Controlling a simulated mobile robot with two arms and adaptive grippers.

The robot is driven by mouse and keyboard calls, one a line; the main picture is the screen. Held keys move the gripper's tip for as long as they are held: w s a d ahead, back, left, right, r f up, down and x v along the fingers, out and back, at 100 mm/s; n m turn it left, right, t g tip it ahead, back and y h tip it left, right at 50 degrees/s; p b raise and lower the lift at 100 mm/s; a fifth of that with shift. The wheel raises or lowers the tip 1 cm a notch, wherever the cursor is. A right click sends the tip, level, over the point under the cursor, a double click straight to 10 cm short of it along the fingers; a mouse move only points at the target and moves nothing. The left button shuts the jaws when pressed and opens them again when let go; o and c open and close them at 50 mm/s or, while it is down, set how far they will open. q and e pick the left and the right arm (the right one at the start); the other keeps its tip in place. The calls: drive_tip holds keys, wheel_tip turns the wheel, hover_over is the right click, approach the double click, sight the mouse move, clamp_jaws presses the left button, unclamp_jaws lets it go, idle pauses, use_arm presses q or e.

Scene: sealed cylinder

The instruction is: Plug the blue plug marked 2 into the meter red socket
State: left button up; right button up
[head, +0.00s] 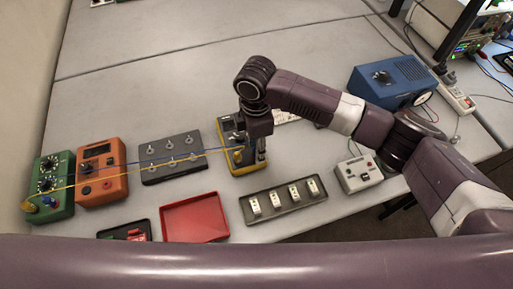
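My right gripper (258,154) points down over a yellow-edged device (248,168), probably the meter, and hides much of its face. A blue cable (150,162) runs from the green box (52,184) at the left to this device and ends close to the gripper. A yellow cable (130,173) runs alongside it. The plug ends near the gripper are too small to read, and no number 2 shows. I cannot tell whether the fingers hold a plug. A red socket on the device cannot be made out. My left gripper is not in view.
An orange box (101,172) and a dark switch panel (172,158) stand left of the device. A red tray (195,218), black tray (124,230) and grey outlet strip (284,200) lie in front. A white box (357,174) and blue unit (393,80) stand right.

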wheel_tip(320, 180, up, 11)
drive_tip(key=shift+r, duration=0.15)
drive_tip(key=shift+a, duration=0.1)
idle(0.6)
